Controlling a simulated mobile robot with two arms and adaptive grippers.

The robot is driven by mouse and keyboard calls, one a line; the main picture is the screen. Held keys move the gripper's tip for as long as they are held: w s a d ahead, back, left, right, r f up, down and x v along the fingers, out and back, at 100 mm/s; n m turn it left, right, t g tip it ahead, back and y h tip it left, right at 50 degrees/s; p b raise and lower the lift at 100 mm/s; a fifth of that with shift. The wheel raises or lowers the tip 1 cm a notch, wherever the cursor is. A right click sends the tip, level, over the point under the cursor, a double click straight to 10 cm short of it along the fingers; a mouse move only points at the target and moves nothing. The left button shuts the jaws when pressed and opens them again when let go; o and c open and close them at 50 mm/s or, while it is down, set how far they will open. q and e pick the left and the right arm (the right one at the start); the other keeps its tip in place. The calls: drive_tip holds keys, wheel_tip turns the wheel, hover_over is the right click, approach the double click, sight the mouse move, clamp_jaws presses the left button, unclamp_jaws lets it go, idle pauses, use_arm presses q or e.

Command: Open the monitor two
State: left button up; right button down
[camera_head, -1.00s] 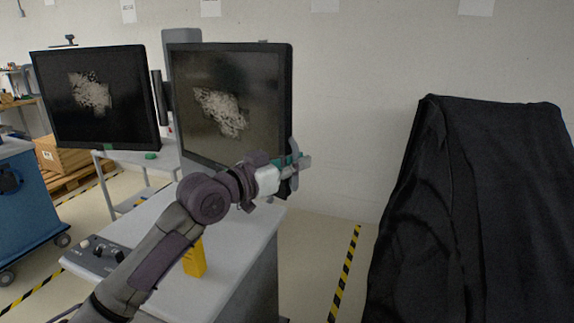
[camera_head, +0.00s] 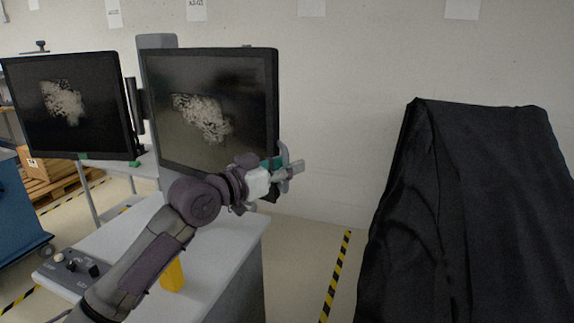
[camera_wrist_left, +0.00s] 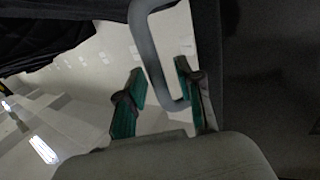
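Two dark monitors stand side by side in the head view, the left one (camera_head: 95,105) and the right one (camera_head: 235,90). Each shows a pale speckled patch. No number is readable on either. My left gripper (camera_head: 283,166) is at the lower right edge of the right monitor. In the left wrist view, my left gripper (camera_wrist_left: 160,92) has its green-padded fingers apart, one on each side of a grey looped handle (camera_wrist_left: 152,55). Whether either finger touches the handle I cannot tell. My arm hides the monitor's lower right corner. My right gripper is not in view.
A white-topped cart (camera_head: 225,240) below the right monitor carries a control box (camera_head: 72,268) and a yellow object (camera_head: 173,275). A black-covered cart (camera_head: 465,210) stands at the right. Floor with yellow-black tape (camera_head: 337,275) lies between them. A blue cabinet (camera_head: 20,225) is at far left.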

use_arm(q)
drive_tip(key=shift+s+a, duration=0.1)
drive_tip(key=shift+a, duration=0.1)
drive_tip(key=v, duration=1.1)
drive_tip(key=shift+s+a, duration=0.25)
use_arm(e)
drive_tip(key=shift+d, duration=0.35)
